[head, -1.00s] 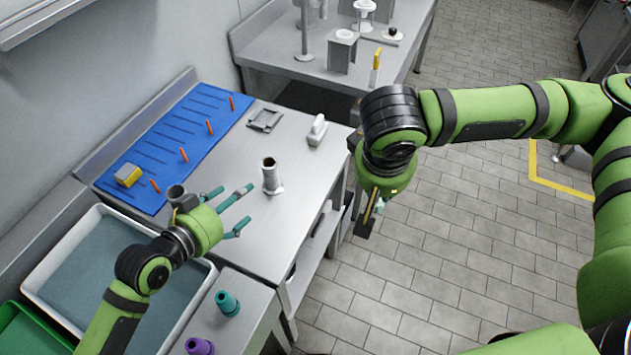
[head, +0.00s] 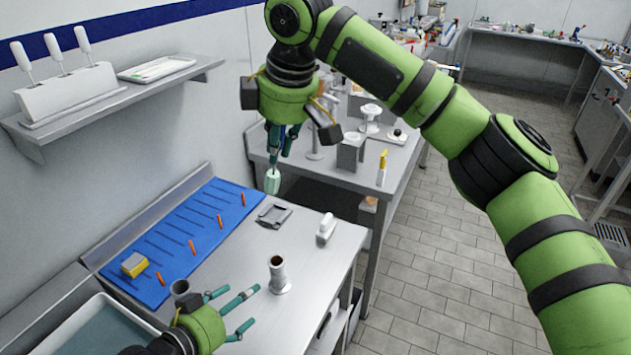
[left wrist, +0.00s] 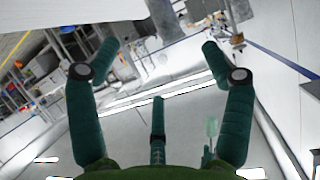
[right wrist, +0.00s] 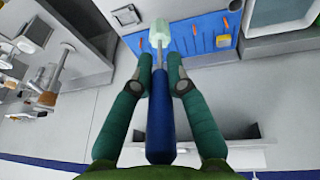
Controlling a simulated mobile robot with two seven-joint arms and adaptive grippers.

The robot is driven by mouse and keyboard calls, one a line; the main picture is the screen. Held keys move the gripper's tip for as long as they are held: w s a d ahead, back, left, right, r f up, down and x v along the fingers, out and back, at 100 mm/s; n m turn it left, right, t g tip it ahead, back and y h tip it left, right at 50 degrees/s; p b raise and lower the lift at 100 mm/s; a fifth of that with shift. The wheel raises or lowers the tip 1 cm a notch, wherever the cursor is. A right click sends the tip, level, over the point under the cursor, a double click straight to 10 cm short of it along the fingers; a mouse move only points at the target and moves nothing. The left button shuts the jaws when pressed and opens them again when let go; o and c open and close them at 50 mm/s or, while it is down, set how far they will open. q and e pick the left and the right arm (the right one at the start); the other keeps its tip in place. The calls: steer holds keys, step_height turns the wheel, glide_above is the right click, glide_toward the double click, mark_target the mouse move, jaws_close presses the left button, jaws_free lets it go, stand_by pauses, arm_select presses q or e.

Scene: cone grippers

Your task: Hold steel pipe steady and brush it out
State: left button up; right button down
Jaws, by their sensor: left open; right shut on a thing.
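The steel pipe (head: 278,275) stands upright on the metal table, its dark open end up. My left gripper (head: 243,307) is open and empty, its teal fingers spread just left of and in front of the pipe, apart from it. My right gripper (head: 283,140) is raised high over the back of the table. It is shut on the brush, whose pale green head (head: 272,181) points down. In the right wrist view the brush's blue handle (right wrist: 160,125) lies between the fingers. The pipe is not clear in either wrist view.
A blue mat (head: 180,243) with orange pegs and a yellow block (head: 135,264) lies along the wall side. A grey plate (head: 273,215) and a white-handled tool (head: 326,229) lie behind the pipe. A wall shelf (head: 110,100) juts out left of my right gripper.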

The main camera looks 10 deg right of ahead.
mark_target(276, 277)
arm_select(q)
steer(key=x, duration=1.2)
arm_select(e)
steer(key=shift+w+a+r+n, duration=0.2)
steer(key=shift+a+r+n, duration=0.6)
steer(key=shift+a+n, duration=0.1)
arm_select(q)
jaws_close()
steer(key=shift+d, duration=0.1)
steer(key=shift+s+n+t+y, duration=0.1)
steer(key=shift+n+t+y, duration=0.3)
steer(key=shift+n+y, duration=0.2)
steer(key=shift+f, duration=0.1)
